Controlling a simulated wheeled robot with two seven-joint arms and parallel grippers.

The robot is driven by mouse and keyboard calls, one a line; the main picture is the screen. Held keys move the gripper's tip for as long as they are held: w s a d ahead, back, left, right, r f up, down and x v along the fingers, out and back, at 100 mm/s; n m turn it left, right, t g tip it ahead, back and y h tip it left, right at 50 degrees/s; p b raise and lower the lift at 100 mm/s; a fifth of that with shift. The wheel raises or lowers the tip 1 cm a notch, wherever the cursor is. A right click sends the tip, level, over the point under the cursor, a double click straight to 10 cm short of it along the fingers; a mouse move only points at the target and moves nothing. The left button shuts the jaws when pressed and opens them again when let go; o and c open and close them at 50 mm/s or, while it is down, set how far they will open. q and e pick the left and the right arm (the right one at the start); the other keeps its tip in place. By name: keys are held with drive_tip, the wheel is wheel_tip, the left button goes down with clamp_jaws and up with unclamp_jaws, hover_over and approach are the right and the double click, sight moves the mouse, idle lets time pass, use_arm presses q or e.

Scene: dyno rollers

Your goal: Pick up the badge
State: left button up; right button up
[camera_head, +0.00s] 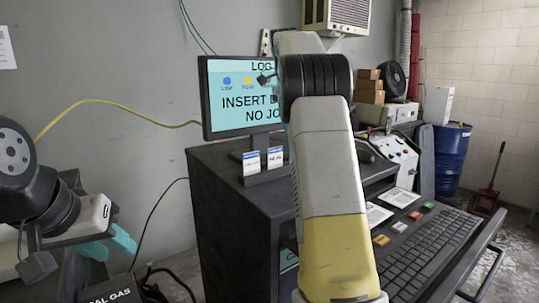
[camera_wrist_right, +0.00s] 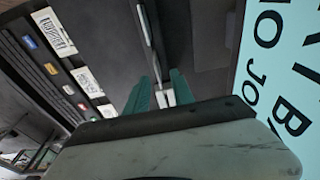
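Two badges, white with blue tops, stand upright side by side in a dark holder (camera_head: 265,176) below the monitor: a left badge (camera_head: 251,163) and a right badge (camera_head: 275,157). My right arm crosses the middle of the head view and hides its own gripper there. In the right wrist view my right gripper (camera_wrist_right: 162,76) is open, its two teal fingers apart. A small white piece (camera_wrist_right: 168,97) shows between the fingers; I cannot tell whether it is a badge or touches them. My left gripper (camera_head: 108,245) is open and empty at the left, away from the badges.
The monitor (camera_head: 226,84) stands just behind the badge holder and fills the right of the wrist view (camera_wrist_right: 285,60). A dark console (camera_head: 230,220) carries a keyboard (camera_head: 425,255) and coloured buttons at the right. A blue barrel (camera_head: 452,158) stands farther back.

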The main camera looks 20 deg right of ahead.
drive_tip(key=f, duration=0.2)
drive_tip(key=d+f, duration=0.1)
drive_tip(key=f, duration=0.4)
drive_tip(key=shift+d+f, duration=0.1)
drive_tip(key=shift+d, duration=0.15)
clamp_jaws()
